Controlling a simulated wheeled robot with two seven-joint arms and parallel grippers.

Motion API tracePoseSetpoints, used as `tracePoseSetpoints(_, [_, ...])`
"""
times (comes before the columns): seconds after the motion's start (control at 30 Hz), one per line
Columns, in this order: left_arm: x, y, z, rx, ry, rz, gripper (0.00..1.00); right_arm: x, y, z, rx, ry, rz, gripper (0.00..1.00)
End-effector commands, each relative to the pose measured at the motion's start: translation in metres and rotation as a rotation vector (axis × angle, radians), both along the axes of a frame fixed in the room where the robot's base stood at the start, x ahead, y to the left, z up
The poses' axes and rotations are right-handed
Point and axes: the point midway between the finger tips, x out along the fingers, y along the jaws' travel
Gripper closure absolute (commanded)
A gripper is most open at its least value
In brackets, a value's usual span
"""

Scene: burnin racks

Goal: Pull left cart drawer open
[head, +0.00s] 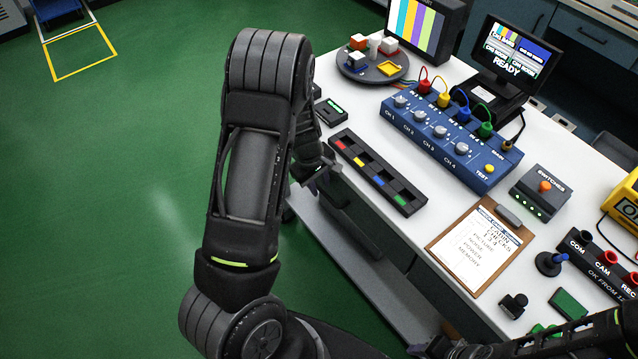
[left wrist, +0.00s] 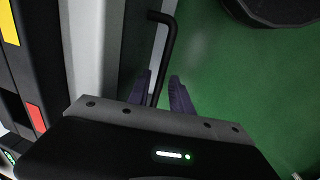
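The left cart drawer shows only in part; in the left wrist view its grey front (left wrist: 118,60) runs beside a black bar handle (left wrist: 165,52). My left gripper (left wrist: 161,92) is open, and the near end of the handle lies between its two fingers. I cannot tell whether the fingers touch it. In the head view my left gripper (head: 322,178) is low at the left edge of the white bench, and my arm hides much of that side. My right gripper (head: 436,346) is at the bottom edge, partly cut off, and its fingers are unclear.
The white bench top (head: 420,235) carries a strip of coloured blocks (head: 378,172) near the left gripper, a blue channel box (head: 450,135), a clipboard (head: 480,245) and two screens. A lower shelf (head: 365,285) sticks out below.

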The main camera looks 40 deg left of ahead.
Motion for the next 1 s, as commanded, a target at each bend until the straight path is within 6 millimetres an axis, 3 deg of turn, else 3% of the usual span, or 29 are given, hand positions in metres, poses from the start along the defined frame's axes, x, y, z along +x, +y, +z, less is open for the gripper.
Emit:
tracePoseSetpoints(0.3, [-0.0001, 0.0, 0.0002, 0.0, 0.0, 0.0, 1.0, 0.0, 0.0, 0.0, 0.0, 0.0, 0.0, 0.64])
tracePoseSetpoints(1.0, [-0.0003, 0.0001, 0.0001, 0.0, 0.001, 0.0, 1.0, 0.0, 0.0, 0.0, 0.0, 0.0, 0.0, 0.64])
